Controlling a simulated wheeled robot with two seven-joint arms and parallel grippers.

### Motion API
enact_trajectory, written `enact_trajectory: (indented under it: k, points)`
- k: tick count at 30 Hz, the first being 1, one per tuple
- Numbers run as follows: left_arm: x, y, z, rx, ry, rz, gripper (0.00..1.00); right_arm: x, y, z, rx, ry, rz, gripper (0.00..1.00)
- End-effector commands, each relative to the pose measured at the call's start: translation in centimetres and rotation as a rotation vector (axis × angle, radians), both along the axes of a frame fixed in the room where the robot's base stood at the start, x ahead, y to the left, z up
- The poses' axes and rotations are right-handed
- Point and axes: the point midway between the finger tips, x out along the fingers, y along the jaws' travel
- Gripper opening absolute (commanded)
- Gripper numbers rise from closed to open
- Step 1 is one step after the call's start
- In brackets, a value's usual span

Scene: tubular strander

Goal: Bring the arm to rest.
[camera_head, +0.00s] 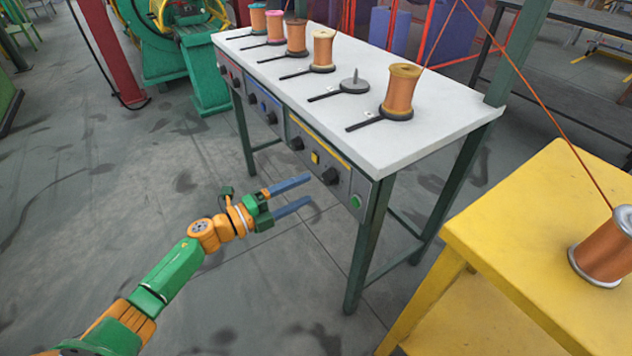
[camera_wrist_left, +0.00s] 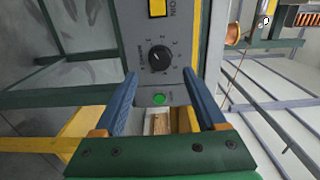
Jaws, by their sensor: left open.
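My left arm reaches in from the lower left in the head view. Its gripper (camera_head: 292,196) has two blue fingers spread apart with nothing between them. It hangs over the floor in front of the white-topped table (camera_head: 438,134), below the level of the top. In the left wrist view the open gripper (camera_wrist_left: 165,105) faces the grey control panel with a black knob (camera_wrist_left: 159,59) and a green button (camera_wrist_left: 158,99); these lie beyond the fingers, and I see no clear contact. My right gripper is not in view.
Several copper wire spools stand in a row on the white table, the nearest one (camera_head: 400,92) at the right; one holder (camera_head: 354,85) is empty. A yellow table (camera_head: 535,220) with a copper spool (camera_head: 604,250) stands at the right. Wires run upward. Floor left of my arm is clear.

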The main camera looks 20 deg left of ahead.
Motion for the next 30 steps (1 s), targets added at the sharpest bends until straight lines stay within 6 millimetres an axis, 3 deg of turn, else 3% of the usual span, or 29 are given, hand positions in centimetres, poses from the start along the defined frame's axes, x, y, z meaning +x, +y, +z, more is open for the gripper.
enact_trajectory:
  k: [4, 17, 20, 23, 24, 26, 27, 30]
  points:
    - [-1.2, 0.9, 0.0, -0.001, 0.001, -0.002, 0.73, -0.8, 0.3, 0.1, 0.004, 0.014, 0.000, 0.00]
    - [-1.2, 1.1, -0.4, -0.013, 0.013, 0.012, 0.73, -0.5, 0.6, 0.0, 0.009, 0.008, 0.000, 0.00]
    - [-1.2, 2.6, -4.7, -0.131, 0.156, 0.146, 0.73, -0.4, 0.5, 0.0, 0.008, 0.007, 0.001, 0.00]
    - [-3.4, 5.1, -13.7, -0.324, 0.435, 0.407, 0.73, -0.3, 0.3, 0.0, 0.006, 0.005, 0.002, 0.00]
    - [-5.3, 5.9, -17.6, -0.392, 0.555, 0.517, 0.73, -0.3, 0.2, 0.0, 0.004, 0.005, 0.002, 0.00]
    - [-8.8, 6.5, -22.9, -0.476, 0.724, 0.670, 0.73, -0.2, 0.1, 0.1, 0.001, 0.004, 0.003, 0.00]
    - [-11.5, 6.6, -26.1, -0.523, 0.831, 0.766, 0.73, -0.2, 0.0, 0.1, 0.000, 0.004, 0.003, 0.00]
    - [-18.6, 6.0, -32.3, -0.599, 1.060, 0.971, 0.73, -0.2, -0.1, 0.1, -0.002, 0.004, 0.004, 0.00]
